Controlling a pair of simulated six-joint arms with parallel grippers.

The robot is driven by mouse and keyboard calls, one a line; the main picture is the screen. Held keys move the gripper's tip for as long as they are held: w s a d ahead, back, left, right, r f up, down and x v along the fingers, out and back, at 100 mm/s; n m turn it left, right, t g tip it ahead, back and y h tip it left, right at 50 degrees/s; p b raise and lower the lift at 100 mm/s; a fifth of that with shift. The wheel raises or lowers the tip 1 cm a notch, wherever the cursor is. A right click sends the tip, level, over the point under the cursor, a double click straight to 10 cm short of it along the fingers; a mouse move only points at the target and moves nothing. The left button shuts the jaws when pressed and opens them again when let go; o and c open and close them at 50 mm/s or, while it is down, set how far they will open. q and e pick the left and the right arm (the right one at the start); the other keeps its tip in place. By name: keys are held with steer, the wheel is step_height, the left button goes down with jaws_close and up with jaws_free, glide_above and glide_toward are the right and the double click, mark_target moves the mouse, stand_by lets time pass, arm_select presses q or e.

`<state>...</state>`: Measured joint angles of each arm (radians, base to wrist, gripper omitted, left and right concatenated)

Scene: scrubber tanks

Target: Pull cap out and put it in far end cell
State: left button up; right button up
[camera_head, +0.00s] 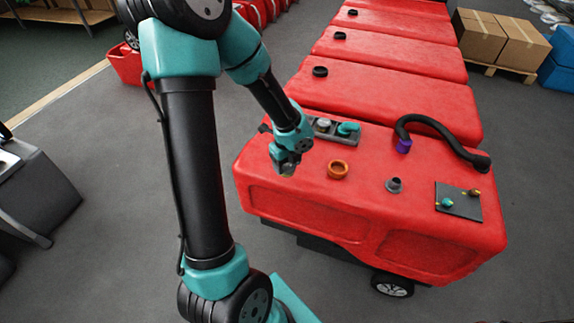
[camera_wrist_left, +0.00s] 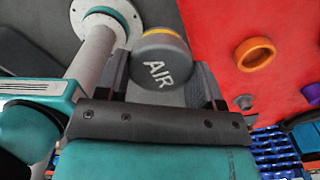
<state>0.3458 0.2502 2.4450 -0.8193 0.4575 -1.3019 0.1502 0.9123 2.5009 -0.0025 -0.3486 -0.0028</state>
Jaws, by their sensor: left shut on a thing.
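A grey cap marked AIR (camera_wrist_left: 160,72), with a yellow band at its far edge, sits between the fingers of my left gripper (camera_head: 287,166). The gripper is shut on it, over the left part of the red tank's top. In the head view the cap is mostly hidden by the gripper. A grey celled tray (camera_head: 335,139) lies just behind and right of the gripper. It holds a pale grey round piece (camera_head: 323,125) and a teal piece (camera_head: 348,128). The arm hides its left end. My right gripper is not in view.
On the red tank (camera_head: 300,204) are an orange ring (camera_head: 338,176), a grey neck (camera_head: 394,188), a black hose (camera_head: 440,124) with a purple collar (camera_head: 404,146), and a black plate (camera_head: 460,211) with small fittings. More red tanks stand behind.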

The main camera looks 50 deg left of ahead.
arm_select(q)
steer(key=shift+r, duration=1.25)
